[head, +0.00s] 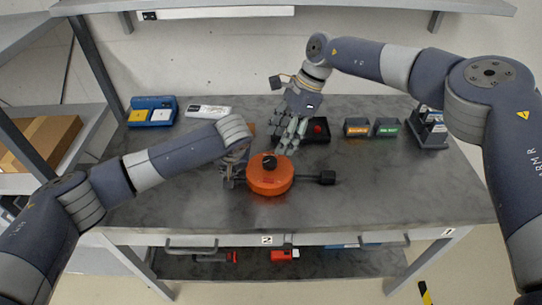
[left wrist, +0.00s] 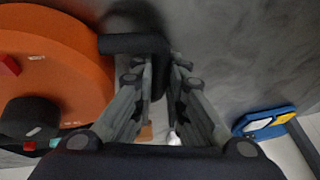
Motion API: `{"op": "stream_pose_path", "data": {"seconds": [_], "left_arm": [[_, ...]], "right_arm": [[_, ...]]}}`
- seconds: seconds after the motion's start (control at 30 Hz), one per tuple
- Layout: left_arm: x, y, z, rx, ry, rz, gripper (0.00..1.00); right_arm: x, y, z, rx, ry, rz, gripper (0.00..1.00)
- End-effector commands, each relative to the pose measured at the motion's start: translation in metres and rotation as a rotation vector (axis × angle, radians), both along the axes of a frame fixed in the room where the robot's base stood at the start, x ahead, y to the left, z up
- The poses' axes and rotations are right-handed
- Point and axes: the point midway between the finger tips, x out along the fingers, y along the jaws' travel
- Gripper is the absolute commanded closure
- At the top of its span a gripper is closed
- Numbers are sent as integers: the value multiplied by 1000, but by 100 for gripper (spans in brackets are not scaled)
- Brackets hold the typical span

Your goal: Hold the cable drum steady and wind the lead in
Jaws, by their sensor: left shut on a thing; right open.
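The orange cable drum (head: 270,182) lies flat on the grey workbench, with a black knob (head: 268,161) on top and a black grip (head: 326,178) sticking out to the right. My left gripper (head: 234,179) is at the drum's left side. In the left wrist view the drum (left wrist: 55,60) fills the left, and a dark bar (left wrist: 125,44) runs from it to between the fingers, which are shut on it. My right gripper (head: 288,150) is open and empty, pointing down just behind and above the drum. I cannot make out the lead clearly.
A dark box with a red button (head: 318,127) stands behind my right fingers. Orange-lit and green-lit boxes (head: 357,127) and a black rack (head: 428,130) stand at the back right. A blue case (head: 152,111) is at the back left. The bench's front right (head: 420,195) is clear.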

Motion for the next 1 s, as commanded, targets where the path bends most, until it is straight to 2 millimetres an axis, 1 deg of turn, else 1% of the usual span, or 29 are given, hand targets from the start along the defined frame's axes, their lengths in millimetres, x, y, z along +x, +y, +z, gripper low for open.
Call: {"op": "stream_pose_path", "data": {"seconds": [0.03,0.1,0.2,0.33,0.5,0.8,0.87,0.9,1.0], "left_arm": [[0,0,0,-1,-1,-1,100],[0,0,0,-1,-1,-1,100],[0,0,0,0,-1,0,100],[0,0,1,0,-1,0,100],[0,0,1,0,-1,0,100],[0,0,1,0,-1,0,100],[0,0,1,0,-1,0,100],[0,0,1,0,-1,0,100],[0,0,1,0,-1,0,100]], "right_arm": [[-3,5,-11,-2,4,3,46],[-4,10,-24,-2,2,1,46],[-6,17,-41,-1,3,1,46],[-7,23,-58,0,1,-1,46],[-8,28,-68,1,1,-1,46],[-8,28,-70,1,0,-1,46],[-8,28,-70,1,0,-1,60],[-8,28,-70,1,0,-1,69],[-8,28,-70,1,0,-1,91]]}}
